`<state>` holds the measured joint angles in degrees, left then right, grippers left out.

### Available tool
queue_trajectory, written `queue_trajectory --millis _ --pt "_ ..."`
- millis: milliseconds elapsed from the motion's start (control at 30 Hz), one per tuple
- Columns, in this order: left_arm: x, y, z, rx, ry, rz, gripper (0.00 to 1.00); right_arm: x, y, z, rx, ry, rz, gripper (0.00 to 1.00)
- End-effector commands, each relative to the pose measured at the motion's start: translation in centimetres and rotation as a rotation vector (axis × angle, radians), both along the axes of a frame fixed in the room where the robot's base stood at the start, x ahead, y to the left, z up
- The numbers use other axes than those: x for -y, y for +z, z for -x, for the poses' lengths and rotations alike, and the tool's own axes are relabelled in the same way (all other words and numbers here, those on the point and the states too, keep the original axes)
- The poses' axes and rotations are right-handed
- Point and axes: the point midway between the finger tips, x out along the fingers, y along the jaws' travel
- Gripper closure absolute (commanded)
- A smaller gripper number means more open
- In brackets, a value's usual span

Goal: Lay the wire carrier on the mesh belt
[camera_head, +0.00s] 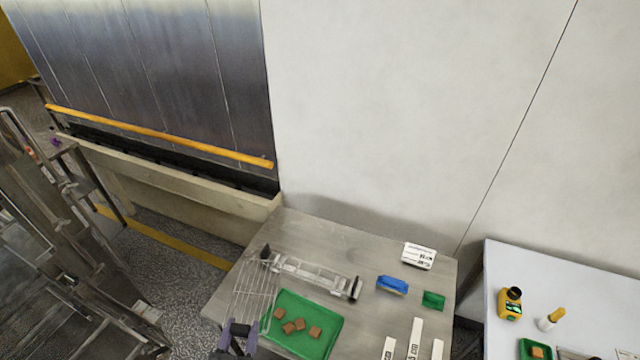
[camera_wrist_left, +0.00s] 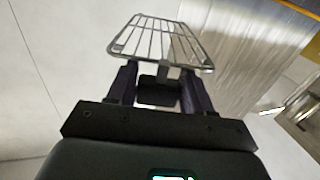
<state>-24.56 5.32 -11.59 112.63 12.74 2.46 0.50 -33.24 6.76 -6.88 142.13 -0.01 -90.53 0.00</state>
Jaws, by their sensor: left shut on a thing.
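The wire carrier (camera_head: 255,288), a bare metal wire grid, is held above the left part of the steel table, left of a green tray. My left gripper (camera_head: 236,332) is shut on its near edge. In the left wrist view the carrier (camera_wrist_left: 152,36) extends beyond the dark fingers of my left gripper (camera_wrist_left: 160,76) and looks empty. A pale, narrow strip between dark end pieces, probably the mesh belt (camera_head: 312,275), lies on the table behind the tray. The carrier's far end overlaps its left end in the picture; I cannot tell whether they touch. My right gripper is not in view.
The green tray (camera_head: 322,345) holds several brown pieces (camera_head: 299,324). A blue item (camera_head: 392,284), a small green item (camera_head: 433,300) and a white labelled block (camera_head: 419,256) lie on the right. White labelled strips (camera_head: 415,338) lie at the front. A second table (camera_head: 580,275) stands right.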

Motion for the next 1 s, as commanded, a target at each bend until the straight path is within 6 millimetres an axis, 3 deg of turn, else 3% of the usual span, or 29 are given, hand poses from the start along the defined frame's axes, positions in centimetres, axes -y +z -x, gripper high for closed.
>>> queue_trajectory --millis 233,367,500,700,1000 --pt "0.9 -1.1 0.1 -0.002 -0.033 -0.002 0.89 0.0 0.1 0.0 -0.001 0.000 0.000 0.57" --pt "2.1 -4.8 0.2 -0.004 -0.099 -0.005 0.89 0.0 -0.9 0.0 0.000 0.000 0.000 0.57" --pt "2.4 -9.6 -1.4 0.002 -0.170 -0.005 0.89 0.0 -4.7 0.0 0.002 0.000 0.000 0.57" --pt "1.5 -15.0 -4.6 0.004 -0.239 -0.004 0.89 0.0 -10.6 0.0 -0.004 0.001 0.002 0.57" --pt "-1.1 -20.4 -9.8 0.006 -0.294 -0.005 0.89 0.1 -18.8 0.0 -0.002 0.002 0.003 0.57"
